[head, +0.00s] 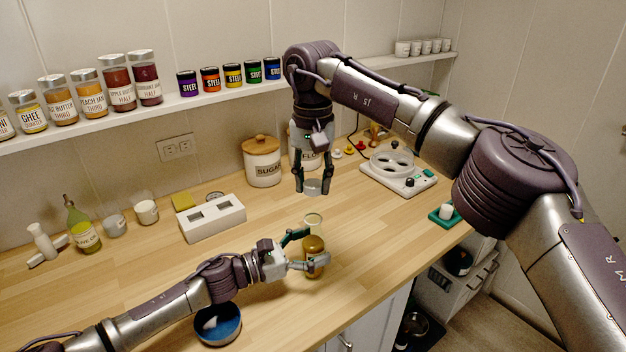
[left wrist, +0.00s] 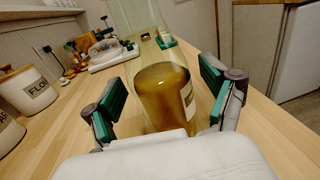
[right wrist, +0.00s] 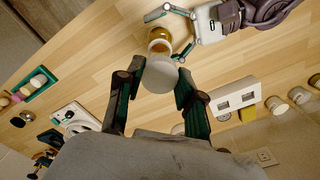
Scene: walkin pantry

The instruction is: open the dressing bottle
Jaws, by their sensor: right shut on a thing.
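The dressing bottle (head: 314,252) stands upright on the wooden counter, glass with brown dressing in its lower part; its pale upper part shows in the head view. It also shows in the left wrist view (left wrist: 163,95), where its top is cut off. My left gripper (head: 305,250) is open, its fingers on either side of the bottle with gaps visible in the left wrist view (left wrist: 163,92). My right gripper (head: 313,183) points down above the bottle, shut on a round whitish cap (right wrist: 160,75), apart from the bottle in the head view.
A blue bowl (head: 218,325) sits near the counter's front edge. A white block with openings (head: 211,220), a sugar jar (head: 262,165) and a white appliance (head: 398,180) stand farther back. An oil bottle (head: 83,232) is at the left. Shelf jars line the wall.

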